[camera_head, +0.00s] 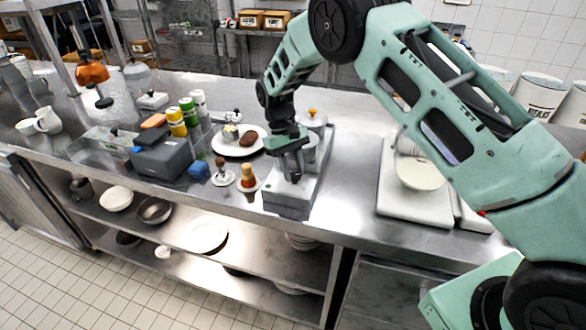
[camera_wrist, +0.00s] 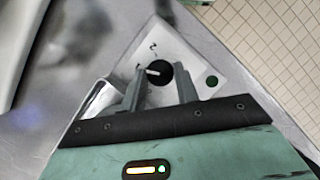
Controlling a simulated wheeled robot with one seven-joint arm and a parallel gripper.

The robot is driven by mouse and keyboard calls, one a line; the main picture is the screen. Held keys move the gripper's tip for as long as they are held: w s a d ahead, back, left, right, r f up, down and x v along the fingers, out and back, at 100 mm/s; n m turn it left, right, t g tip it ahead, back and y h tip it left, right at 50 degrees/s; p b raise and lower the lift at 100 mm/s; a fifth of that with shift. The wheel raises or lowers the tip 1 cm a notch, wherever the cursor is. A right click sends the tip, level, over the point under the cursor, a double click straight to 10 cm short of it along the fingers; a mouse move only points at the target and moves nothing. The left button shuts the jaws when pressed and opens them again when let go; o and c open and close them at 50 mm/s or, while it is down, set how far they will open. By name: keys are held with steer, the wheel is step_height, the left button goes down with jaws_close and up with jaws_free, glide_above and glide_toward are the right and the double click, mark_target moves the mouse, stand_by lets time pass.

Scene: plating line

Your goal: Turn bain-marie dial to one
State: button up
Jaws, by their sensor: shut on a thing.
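The bain-marie (camera_head: 287,207) is a metal box on the counter with lidded pots in its top. Its dial (camera_wrist: 160,74) is a round black knob with a white pointer line, on a pale front panel (camera_wrist: 178,48) in the wrist view. The pointer points left, toward a small dark mark on the panel; another mark sits higher up. The marks are too small to read for sure. My gripper (camera_head: 291,172) is at the bain-marie, its two fingers on either side of the dial and shut on it. In the head view my gripper hides the dial.
A plate of food (camera_head: 238,151) and small sauce bottles stand left of the bain-marie. A dark grey box (camera_head: 162,160) is further left. A white board with a bowl (camera_head: 418,172) is on the right. The shelf below holds bowls and plates.

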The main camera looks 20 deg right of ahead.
steer(key=shift+w, duration=0.1)
steer(key=o, duration=1)
steer(key=shift+c, duration=0.2)
steer(key=b+v, duration=0.3)
steer(key=v, duration=1.4)
steer(key=shift+r, duration=0.15)
steer(key=shift+w+a, duration=0.1)
steer(key=shift+a, duration=0.05)
